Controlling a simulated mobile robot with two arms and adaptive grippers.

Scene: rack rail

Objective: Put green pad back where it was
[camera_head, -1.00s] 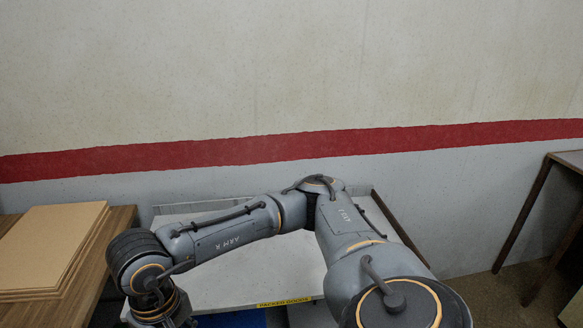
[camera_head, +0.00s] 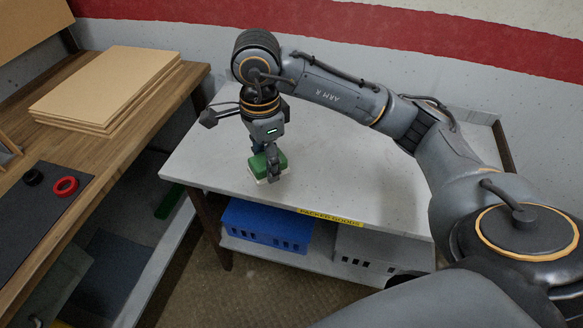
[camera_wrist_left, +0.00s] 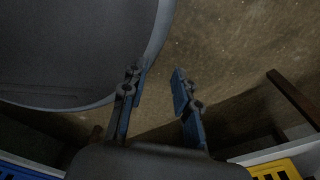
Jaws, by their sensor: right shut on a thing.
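The green pad (camera_head: 262,165) is at the front left part of the white table (camera_head: 345,150), with a pale underside showing. My right gripper (camera_head: 271,172) points down and is shut on the pad. I cannot tell whether the pad touches the table top or is just above it. The gripper's fingers hide part of the pad. My left gripper (camera_wrist_left: 158,88) shows only in the left wrist view; its two blue-padded fingers are apart with nothing between them, above the brown floor.
A wooden bench (camera_head: 185,80) on the left holds stacked boards (camera_head: 105,85), a dark mat (camera_head: 45,215), a red ring (camera_head: 65,186) and a black ring (camera_head: 33,177). Blue (camera_head: 265,225) and grey (camera_head: 370,250) crates sit under the table, behind a "PACKED GOODS" label (camera_head: 330,216). The table's middle is clear.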

